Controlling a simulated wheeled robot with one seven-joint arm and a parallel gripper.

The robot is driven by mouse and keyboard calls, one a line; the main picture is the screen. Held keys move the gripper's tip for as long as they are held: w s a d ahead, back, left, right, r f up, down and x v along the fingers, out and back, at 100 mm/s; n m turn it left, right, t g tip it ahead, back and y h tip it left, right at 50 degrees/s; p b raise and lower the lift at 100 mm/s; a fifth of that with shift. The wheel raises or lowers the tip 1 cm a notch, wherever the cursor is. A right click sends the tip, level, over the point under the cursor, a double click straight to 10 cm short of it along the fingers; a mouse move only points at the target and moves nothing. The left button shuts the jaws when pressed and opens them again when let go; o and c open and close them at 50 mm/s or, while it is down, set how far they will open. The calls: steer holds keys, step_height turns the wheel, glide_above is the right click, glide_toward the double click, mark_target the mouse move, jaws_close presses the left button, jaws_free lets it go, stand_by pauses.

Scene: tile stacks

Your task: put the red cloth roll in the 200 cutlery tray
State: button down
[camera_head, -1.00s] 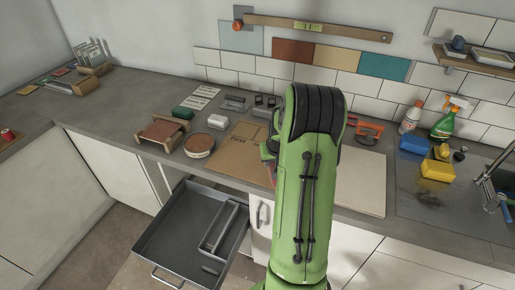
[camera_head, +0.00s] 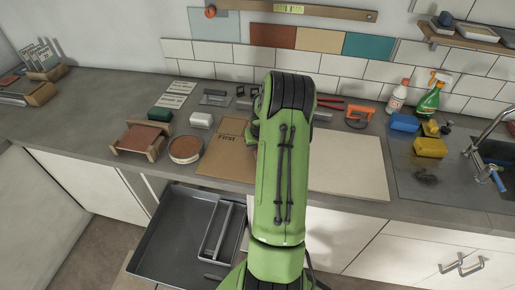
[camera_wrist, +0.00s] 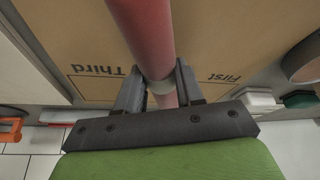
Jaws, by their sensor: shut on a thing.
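In the head view my green arm hides the gripper and roll. A grey drawer (camera_head: 165,245) stands open below the counter, at the lower left of my arm. A narrow grey divided tray (camera_head: 205,245) lies in its right part. No "200" mark is readable.
The brown board (camera_head: 215,168), marked "First" and "Third", lies on the counter beside a pale board (camera_head: 350,165). A round brown-topped dish (camera_head: 185,148) and a wooden rack (camera_head: 142,140) stand to its left. Bottles and sponges are near the sink at right.

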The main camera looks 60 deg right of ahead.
steer(key=shift+s+f, duration=0.1)
steer(key=shift+f, duration=1.05)
steer(key=c, duration=0.7)
jaws_free()
steer(key=shift+r, duration=0.15)
